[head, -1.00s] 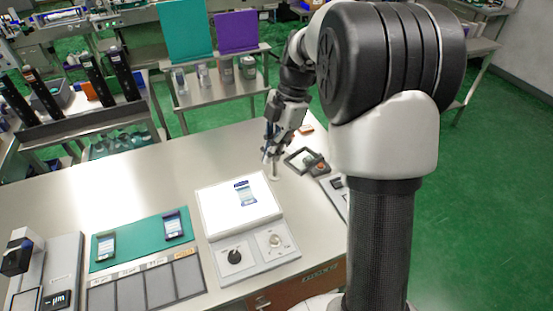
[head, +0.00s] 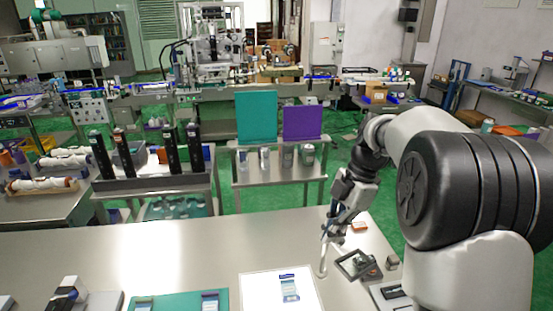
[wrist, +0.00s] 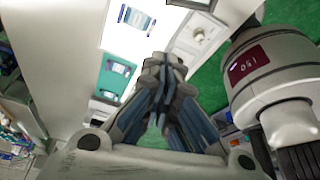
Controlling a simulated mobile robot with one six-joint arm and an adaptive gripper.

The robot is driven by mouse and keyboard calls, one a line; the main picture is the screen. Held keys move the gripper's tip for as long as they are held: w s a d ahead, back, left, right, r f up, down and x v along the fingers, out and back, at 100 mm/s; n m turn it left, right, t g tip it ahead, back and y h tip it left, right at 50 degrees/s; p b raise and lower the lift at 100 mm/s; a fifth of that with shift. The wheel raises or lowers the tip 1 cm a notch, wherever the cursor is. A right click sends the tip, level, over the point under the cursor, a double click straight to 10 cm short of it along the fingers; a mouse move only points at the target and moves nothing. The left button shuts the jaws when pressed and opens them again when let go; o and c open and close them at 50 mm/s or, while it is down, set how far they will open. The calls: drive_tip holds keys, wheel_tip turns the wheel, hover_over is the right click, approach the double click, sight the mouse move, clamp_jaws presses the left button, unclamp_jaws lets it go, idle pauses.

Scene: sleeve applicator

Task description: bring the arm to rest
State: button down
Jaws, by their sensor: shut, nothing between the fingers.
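My gripper (head: 328,236) hangs above the steel table, at the right of the lit white panel (head: 258,289) in the head view. Its fingers are together with nothing between them, and they also show in the wrist view (wrist: 165,75). My arm reaches over from the right side of the head view. A printed sleeve (head: 289,287) lies flat on the lit panel, and it also shows in the wrist view (wrist: 137,18).
A small dark frame device (head: 358,264) sits just right of my gripper. A green mat (head: 180,302) lies left of the panel. A shelf with cans (head: 265,160) and green and purple boards stands behind the table. The table's middle left (head: 150,250) is bare.

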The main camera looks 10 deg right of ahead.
drive_tip(key=s+a+r+m+t+h, duration=0.1)
drive_tip(key=s+a+r+m, duration=0.25)
drive_tip(key=s, duration=0.25)
drive_tip(key=s+a+r+m+t+h, duration=0.1)
drive_tip(key=s+a+r+m, duration=0.15)
drive_tip(key=s+m, duration=0.25)
drive_tip(key=s+a+f+m+t+h, duration=0.1)
drive_tip(key=s+f+m+t, duration=0.1)
drive_tip(key=s+m, duration=1)
drive_tip(key=shift+s+a+t+h, duration=0.3)
drive_tip(key=shift+s+t, duration=0.6)
drive_tip(key=shift+s, duration=0.05)
